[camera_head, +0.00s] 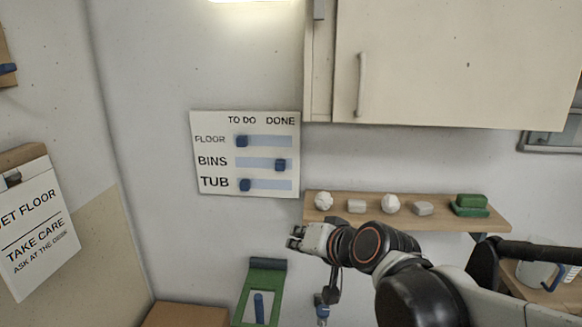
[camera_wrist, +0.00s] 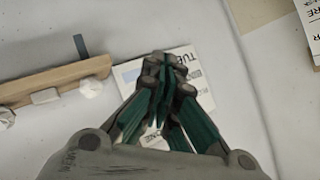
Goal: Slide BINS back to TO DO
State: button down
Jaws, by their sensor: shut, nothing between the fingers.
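A white chore board (camera_head: 245,210) hangs on the wall, with TO DO on the left and DONE on the right. The blue BINS slider (camera_head: 280,165) stands toward the DONE end of its track (camera_head: 255,162). The FLOOR slider (camera_head: 242,141) and the TUB slider (camera_head: 245,185) stand at the TO DO end. My gripper (camera_head: 297,238) is below and right of the board, apart from it in the head view. In the wrist view my gripper (camera_wrist: 163,70) is shut and empty, and hides part of the board (camera_wrist: 185,60).
A wooden shelf (camera_head: 345,205) with several pale lumps and a green brush (camera_head: 470,205) is right of the board. A cabinet (camera_head: 450,60) hangs above it. A green dustpan-like item (camera_head: 262,285) hangs below the board. A WET FLOOR sign (camera_head: 35,225) is at left.

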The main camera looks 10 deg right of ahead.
jog(key=w+d+r+m+t+p, duration=0.2)
jog(key=w+r+m+t+p, duration=0.25)
jog(key=w, duration=0.85)
jog(key=shift+w+d+f+m+t+h, duration=0.4)
jog(key=shift+w+d+m+h, duration=0.45)
jog(key=shift+w+d+m, duration=0.7)
jog(key=shift+w+d+f+m+t+h, duration=0.4)
jog(key=shift+w+d+m+h, duration=0.6)
jog(key=shift+m, duration=1)
jog(key=shift+w+d+f+m+t+h, duration=0.15)
jog(key=shift+w+d+f+m+h, duration=0.5)
jog(key=shift+w+d+m, duration=0.9)
jog(key=shift+s+a+r+m, duration=0.1)
jog(key=shift+s+a+m, duration=0.15)
jog(key=shift+s, duration=0.2)
